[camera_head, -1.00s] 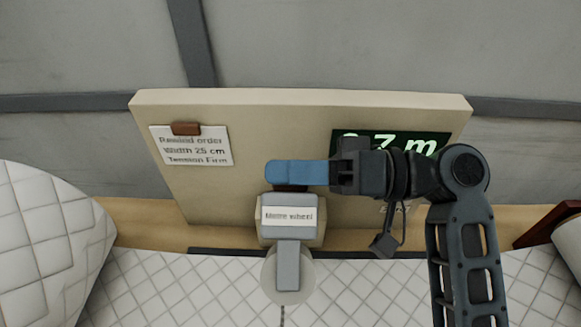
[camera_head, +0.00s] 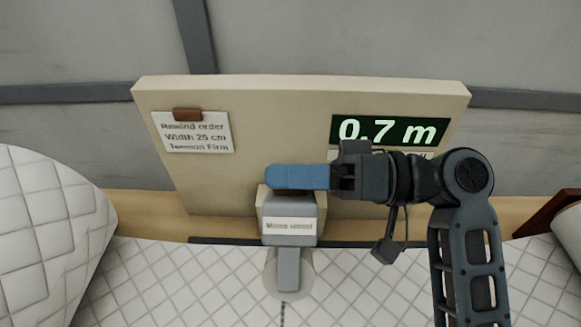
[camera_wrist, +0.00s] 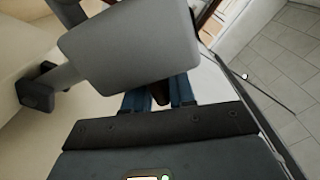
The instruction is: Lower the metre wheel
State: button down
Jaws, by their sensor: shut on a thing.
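The metre wheel (camera_head: 289,240) is a grey arm with a white label, in front of the beige board. Its pale round wheel (camera_head: 304,277) shows at the lower end, over the white quilted wadding (camera_head: 180,285); I cannot tell whether they touch. My gripper (camera_head: 290,177) reaches in from the right, its blue fingers across the top of the arm and shut on it. In the wrist view, the blue fingers (camera_wrist: 160,95) have a dark part between them. A large grey piece (camera_wrist: 130,45) close to the camera hides much of what lies beyond.
The beige board (camera_head: 265,115) stands behind, with a rewind order note (camera_head: 194,132) and a green display (camera_head: 388,130) reading 0.7 m. A large wadding roll (camera_head: 45,220) bulges at the left. A dark red-brown edge (camera_head: 545,220) shows at the right.

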jog(key=shift+s+f, duration=0.2)
jog(key=shift+s, duration=0.05)
jog(key=c, duration=1.1)
grip_release()
jog(key=shift+s+d, duration=0.15)
jog(key=shift+d, duration=3.8)
